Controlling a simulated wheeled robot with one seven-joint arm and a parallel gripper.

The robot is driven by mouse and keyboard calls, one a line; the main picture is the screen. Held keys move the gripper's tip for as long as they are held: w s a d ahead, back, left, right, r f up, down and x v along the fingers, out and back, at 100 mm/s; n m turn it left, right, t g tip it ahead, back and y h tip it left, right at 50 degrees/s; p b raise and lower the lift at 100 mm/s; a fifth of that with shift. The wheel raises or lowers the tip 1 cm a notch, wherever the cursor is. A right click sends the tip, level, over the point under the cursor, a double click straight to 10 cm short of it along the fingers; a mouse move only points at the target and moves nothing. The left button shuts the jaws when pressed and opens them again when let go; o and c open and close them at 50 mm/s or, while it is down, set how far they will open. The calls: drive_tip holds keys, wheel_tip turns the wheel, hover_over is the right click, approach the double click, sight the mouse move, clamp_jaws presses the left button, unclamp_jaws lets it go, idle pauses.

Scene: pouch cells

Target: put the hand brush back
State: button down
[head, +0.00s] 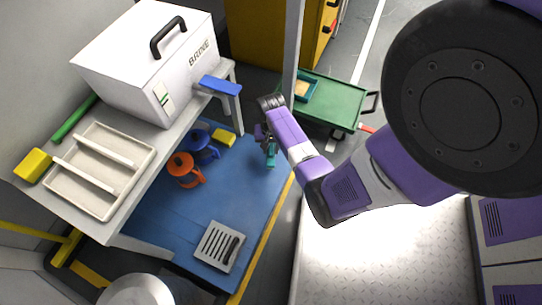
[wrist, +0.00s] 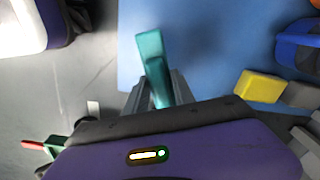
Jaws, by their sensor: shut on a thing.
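My gripper (head: 268,146) is shut on a teal thing (head: 271,161), which I take to be the hand brush, and holds it over the right side of the blue floor mat (head: 190,222). In the wrist view the teal hand brush (wrist: 150,48) sticks out from between the two grey fingers of my gripper (wrist: 157,92). Its gripped part is partly hidden by the fingers. I cannot see bristles clearly, and I cannot tell its exact height above the mat.
A white bench holds a white box (head: 150,62), a divided tray (head: 100,170), a green bar (head: 75,118) and a yellow block (head: 33,165). Orange (head: 184,170) and blue (head: 201,147) jugs stand below. A grey grate (head: 219,246), a post (head: 291,50) and a green cart (head: 330,100) are around.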

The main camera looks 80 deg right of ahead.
drive_tip(key=shift+f+b, duration=1.2)
drive_tip(key=shift+f, duration=0.95)
drive_tip(key=shift+f, duration=0.15)
drive_tip(key=c, duration=1.1)
unclamp_jaws()
drive_tip(key=shift+o, duration=0.2)
